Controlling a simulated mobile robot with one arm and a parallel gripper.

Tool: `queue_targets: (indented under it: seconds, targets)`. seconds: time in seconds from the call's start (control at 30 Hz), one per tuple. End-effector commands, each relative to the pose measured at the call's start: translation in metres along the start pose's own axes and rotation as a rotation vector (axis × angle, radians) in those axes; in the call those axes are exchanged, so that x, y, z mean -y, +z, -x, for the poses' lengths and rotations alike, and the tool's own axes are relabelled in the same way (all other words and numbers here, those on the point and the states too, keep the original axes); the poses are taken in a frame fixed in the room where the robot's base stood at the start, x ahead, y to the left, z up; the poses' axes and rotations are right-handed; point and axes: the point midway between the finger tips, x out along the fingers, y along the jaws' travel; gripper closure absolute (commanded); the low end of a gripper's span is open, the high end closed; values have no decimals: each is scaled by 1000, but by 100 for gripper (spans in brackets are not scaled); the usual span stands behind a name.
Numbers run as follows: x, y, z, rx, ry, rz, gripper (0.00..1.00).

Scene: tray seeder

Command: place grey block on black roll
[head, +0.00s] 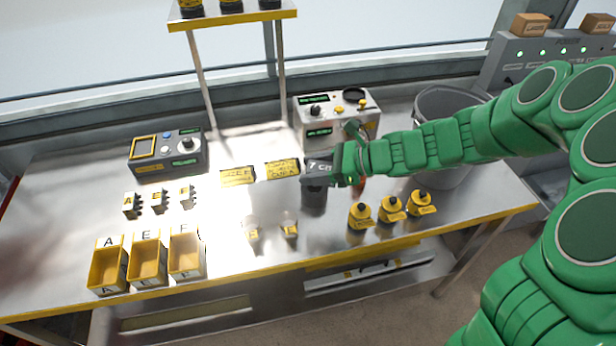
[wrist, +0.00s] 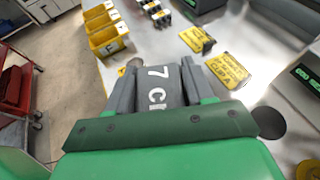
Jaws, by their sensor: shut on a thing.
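The grey block (head: 320,168), marked "7 cm", is between the jaws of my gripper (head: 318,172). The wrist view shows the block (wrist: 160,85) between both fingers (wrist: 152,88), its lettering facing the camera. A dark upright cylinder (head: 314,197), which looks like the black roll, stands on the bench just below the block in the head view. The block overlaps its top in the picture, so I cannot tell whether they touch. In the wrist view the block and fingers hide most of that spot.
Yellow bins (head: 147,264) and small letter-marked pieces (head: 160,200) are at left. Two yellow cards (head: 238,176) lie behind. Two clear cups (head: 289,226) stand front left of the cylinder; black-topped yellow pieces (head: 390,209) stand right. A control box (head: 335,115) is behind. A grey bin (head: 445,105) stands right.

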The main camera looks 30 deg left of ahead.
Motion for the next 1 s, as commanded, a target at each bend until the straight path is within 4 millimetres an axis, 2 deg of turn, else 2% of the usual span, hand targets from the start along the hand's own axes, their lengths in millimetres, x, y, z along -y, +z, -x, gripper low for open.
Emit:
queue_targets:
  seconds: [0.1, 0.5, 0.87, 1.0]
  targets:
    - [15, -7, -9, -1, 0, -1, 84]
    - [45, -38, -35, -2, -1, 1, 84]
    - [55, -49, -44, -2, -1, 0, 84]
    - [58, -59, -50, -1, 0, -4, 84]
